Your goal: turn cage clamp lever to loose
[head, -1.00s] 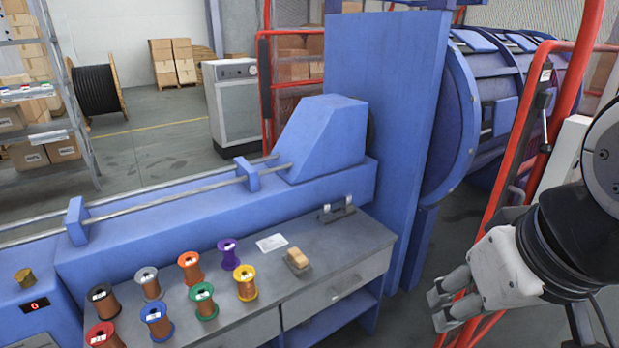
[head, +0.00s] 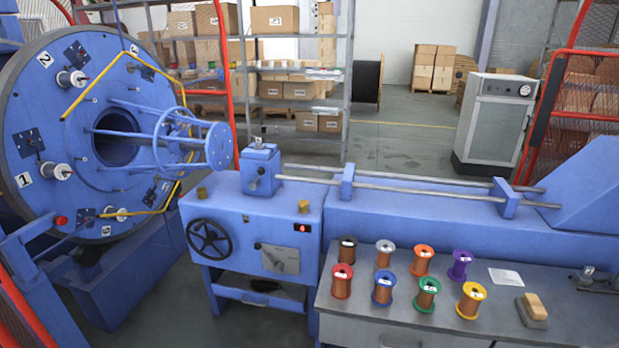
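The large blue round cage plate (head: 38,95) stands at the far left, with numbered labels and several white bobbins on its face. I cannot pick out the cage clamp lever for certain. A small red knob (head: 61,220) shows at the plate's lower left, near a blue bar. A grey plate with a small dark lever-like part (head: 280,260) is on the front of the blue machine housing, right of a black handwheel (head: 208,239). Both are too small to read. My gripper is out of this view.
A grey bench (head: 400,325) at the lower right holds several coloured wire spools. Red guard frames (head: 222,60) stand behind the cage and at the right (head: 552,90). Blue beams fill the lower left. Open grey floor (head: 400,140) lies behind the machine.

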